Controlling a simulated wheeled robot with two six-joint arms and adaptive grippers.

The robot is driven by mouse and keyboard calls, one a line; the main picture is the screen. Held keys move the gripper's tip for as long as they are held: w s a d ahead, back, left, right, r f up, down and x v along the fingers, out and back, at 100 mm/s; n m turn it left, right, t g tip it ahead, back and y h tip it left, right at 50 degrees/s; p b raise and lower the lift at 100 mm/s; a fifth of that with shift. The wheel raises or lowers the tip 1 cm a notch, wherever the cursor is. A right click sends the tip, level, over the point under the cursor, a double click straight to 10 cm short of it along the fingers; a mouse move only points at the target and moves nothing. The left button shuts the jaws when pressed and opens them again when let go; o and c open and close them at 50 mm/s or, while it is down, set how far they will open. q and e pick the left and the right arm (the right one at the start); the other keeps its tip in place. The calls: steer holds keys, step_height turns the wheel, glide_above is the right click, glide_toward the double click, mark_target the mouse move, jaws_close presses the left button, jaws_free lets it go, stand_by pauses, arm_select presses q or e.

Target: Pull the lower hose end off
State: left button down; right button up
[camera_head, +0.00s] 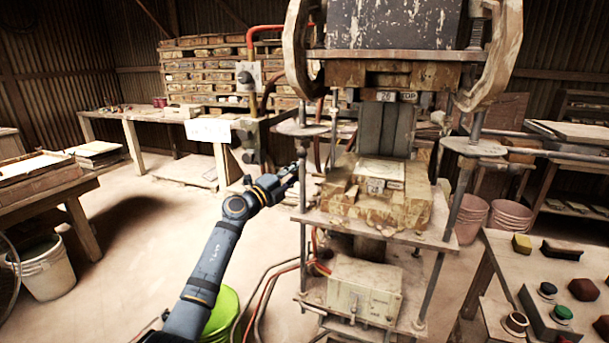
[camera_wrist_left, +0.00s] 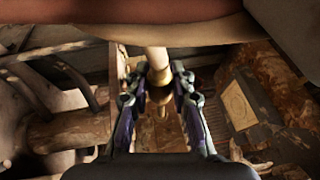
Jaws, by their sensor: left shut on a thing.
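My left gripper (camera_head: 290,172) reaches in from the left to the left side of the press, beside its post. In the left wrist view, its two fingers (camera_wrist_left: 159,85) are shut around a pale, tan cylindrical piece with a brass-coloured part below it, which I take as the lower hose end (camera_wrist_left: 157,60). In the head view that piece is too small and covered to make out. Whether it is still seated on its fitting I cannot tell. A dark red-brown hose-like band (camera_wrist_left: 120,12) crosses the top of the wrist view. My right gripper is not in view.
The press bed holds a tan block (camera_head: 410,206) right of my gripper. A grey-white box (camera_head: 364,290) sits on the lower shelf, with loose hoses (camera_head: 268,290) beside it. A lime-green bucket (camera_head: 222,312) stands below my arm. A control table (camera_head: 500,262) is at right.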

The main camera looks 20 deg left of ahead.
arm_select(q)
steer(key=c, duration=1.6)
jaws_free()
steer(key=shift+a, duration=0.1)
steer(key=o, duration=0.5)
steer(key=shift+a, duration=0.25)
steer(key=shift+d, duration=0.1)
steer(key=v, duration=1.2)
steer(key=shift+f, duration=0.1)
